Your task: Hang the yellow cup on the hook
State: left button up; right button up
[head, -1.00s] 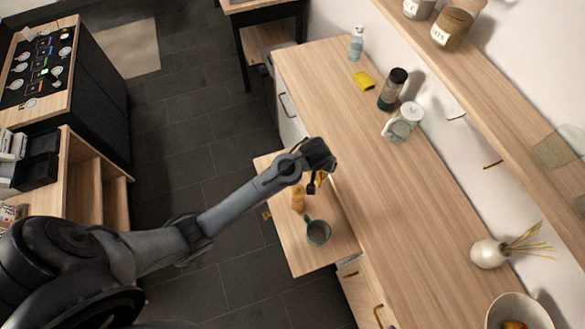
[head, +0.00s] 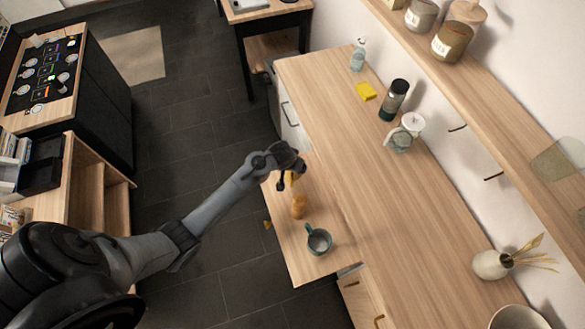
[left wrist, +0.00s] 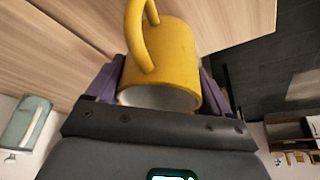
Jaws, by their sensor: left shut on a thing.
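The yellow cup (left wrist: 178,60) fills the middle of the left wrist view, its handle toward the top left and its pale opening toward the gripper's body. My left gripper (left wrist: 160,88) is shut on the cup, with purple finger pads on both sides. In the head view my left gripper (head: 284,180) is over the upper left of the low wooden surface; only a bit of yellow shows beneath it. Dark hooks are on the wall at the right: one hook (head: 494,177) and another hook (head: 457,128), both empty. My right gripper is not in view.
A shelf (head: 500,105) overhangs the hooks. The counter's middle is clear.

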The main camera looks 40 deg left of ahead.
pick_arm(q)
notch_tip(320, 180, down, 3)
jog(key=shift+r, duration=0.1)
jog(key=shift+f, duration=0.2)
jog(key=o, duration=1.2)
